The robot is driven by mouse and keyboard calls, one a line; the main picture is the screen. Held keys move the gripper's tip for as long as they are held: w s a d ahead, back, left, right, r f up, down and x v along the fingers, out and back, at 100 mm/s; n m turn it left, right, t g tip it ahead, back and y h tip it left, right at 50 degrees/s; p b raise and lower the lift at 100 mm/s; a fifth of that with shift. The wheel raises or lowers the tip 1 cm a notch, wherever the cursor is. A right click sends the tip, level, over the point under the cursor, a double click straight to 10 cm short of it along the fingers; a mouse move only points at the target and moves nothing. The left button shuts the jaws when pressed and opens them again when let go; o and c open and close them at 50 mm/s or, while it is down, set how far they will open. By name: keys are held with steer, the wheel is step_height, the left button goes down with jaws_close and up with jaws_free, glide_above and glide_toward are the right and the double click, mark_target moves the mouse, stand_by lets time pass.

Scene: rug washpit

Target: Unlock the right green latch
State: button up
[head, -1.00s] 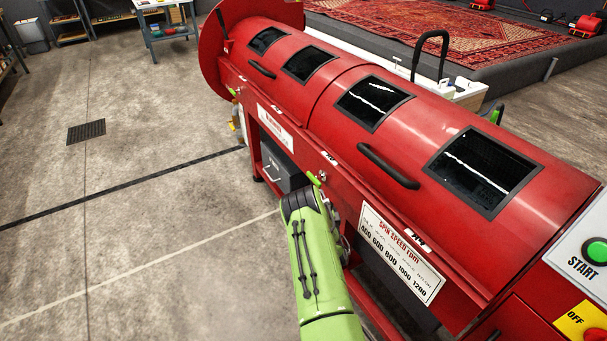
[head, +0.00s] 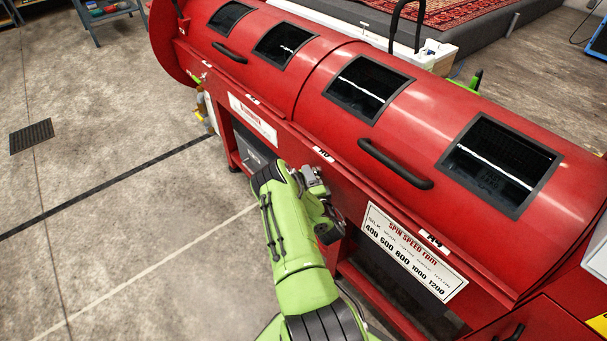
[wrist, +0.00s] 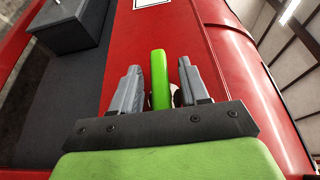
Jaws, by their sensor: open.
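The green latch (wrist: 160,80) shows in the wrist view as an upright green bar in front of the red machine body. My gripper (wrist: 159,66) is open, with one grey finger on each side of the bar. A narrow gap shows on both sides, so the fingers look apart from it. The lower end of the latch is hidden behind the gripper's mount. In the head view my gripper (head: 314,178) is at the front face of the red machine (head: 330,150), and it hides this latch.
The spin speed plate (head: 412,250) is right of my gripper on the machine's front. A black door handle (head: 395,165) is above it. A dark grey box (wrist: 72,24) is at the upper left in the wrist view. Open concrete floor (head: 110,230) lies left of my arm.

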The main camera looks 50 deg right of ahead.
steer(key=shift+c, duration=0.2)
jaws_close()
